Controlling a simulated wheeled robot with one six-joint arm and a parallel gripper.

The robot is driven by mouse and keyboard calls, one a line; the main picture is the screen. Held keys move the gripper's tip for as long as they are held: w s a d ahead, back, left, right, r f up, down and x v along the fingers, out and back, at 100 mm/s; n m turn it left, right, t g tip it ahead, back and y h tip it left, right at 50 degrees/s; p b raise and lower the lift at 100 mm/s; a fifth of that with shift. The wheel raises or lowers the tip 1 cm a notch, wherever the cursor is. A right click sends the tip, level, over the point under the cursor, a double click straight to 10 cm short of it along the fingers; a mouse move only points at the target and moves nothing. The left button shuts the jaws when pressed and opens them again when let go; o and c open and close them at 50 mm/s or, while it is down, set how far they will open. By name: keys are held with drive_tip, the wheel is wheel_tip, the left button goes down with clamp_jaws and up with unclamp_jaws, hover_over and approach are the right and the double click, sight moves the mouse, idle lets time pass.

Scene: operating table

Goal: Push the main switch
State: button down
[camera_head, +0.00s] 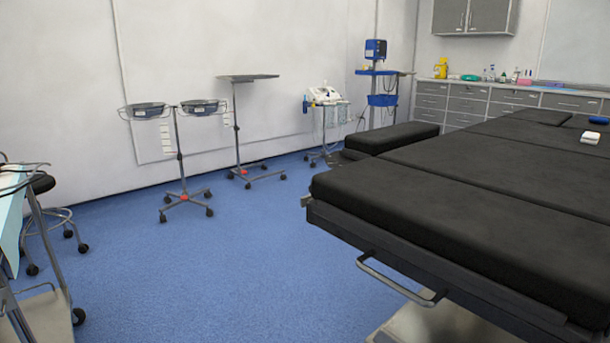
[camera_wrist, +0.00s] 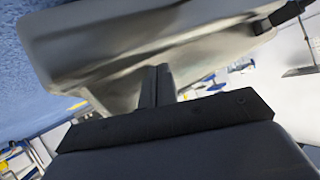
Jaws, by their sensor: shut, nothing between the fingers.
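I cannot pick out the main switch in either view. In the wrist view, my gripper (camera_wrist: 157,72) shows as two dark fingers side by side and shut, with nothing between them. The fingers point at a large smooth grey body (camera_wrist: 100,45) that fills the upper middle of that view. I cannot tell whether the fingertips touch it. My gripper is not seen in the head view. The operating table (camera_head: 440,215), with black pads and a metal handle at its near end, fills the right of the head view.
A stool (camera_head: 45,215) and a trolley (camera_head: 40,300) are at the left edge. Grey drawer cabinets (camera_head: 470,105) line the back. The blue floor (camera_head: 220,270) between is clear.

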drive_tip(key=shift+d, duration=0.1)
idle(0.5)
drive_tip(key=shift+w+d, duration=0.25)
drive_tip(key=shift+w, duration=0.05)
idle(0.4)
drive_tip(key=shift+s+a, duration=0.3)
drive_tip(key=shift+a, duration=0.05)
idle(0.3)
drive_tip(key=s+a, duration=0.4)
drive_tip(key=shift+a+p, duration=0.3)
drive_tip(key=shift+p, duration=0.15)
drive_tip(key=shift+w, duration=0.1)
